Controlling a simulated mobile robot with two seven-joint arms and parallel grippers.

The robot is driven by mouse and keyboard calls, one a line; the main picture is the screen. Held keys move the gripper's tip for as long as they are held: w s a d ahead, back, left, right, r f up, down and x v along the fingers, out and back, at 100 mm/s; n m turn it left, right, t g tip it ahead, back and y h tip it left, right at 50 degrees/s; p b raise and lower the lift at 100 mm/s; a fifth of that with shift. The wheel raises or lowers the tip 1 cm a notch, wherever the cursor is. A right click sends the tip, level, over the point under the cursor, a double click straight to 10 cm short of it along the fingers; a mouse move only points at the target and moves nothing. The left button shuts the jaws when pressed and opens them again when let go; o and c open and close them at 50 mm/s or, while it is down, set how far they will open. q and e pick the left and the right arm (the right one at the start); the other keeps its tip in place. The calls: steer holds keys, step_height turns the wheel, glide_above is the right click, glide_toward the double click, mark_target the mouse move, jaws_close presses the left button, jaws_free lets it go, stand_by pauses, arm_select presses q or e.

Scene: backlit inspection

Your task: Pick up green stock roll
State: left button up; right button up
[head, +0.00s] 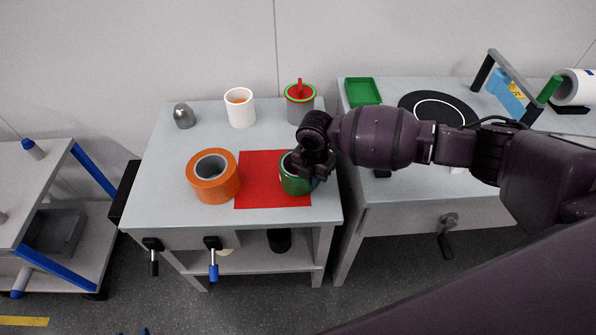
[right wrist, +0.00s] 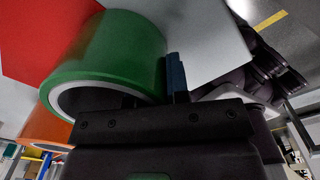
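The green stock roll (head: 296,184) stands on the red mat (head: 262,182), near its right side, with its open end up. My right gripper (head: 306,168) is over the roll's right side and hides part of it. In the right wrist view the roll's green outer wall and pale inner rim (right wrist: 112,62) are close in front of the gripper. One dark finger (right wrist: 177,78) lies along the outer wall, touching or nearly touching it. The other finger is hidden, so I cannot tell whether the grip is closed. My left gripper is not in view.
An orange roll (head: 214,178) sits left of the mat. A white cup (head: 240,108), a grey dome (head: 184,116) and a red-and-green-topped can (head: 300,102) stand at the back. A second table with a green tray (head: 362,92) and black disc is to the right.

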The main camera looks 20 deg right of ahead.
jaws_close()
steer(key=shift+r, duration=0.1)
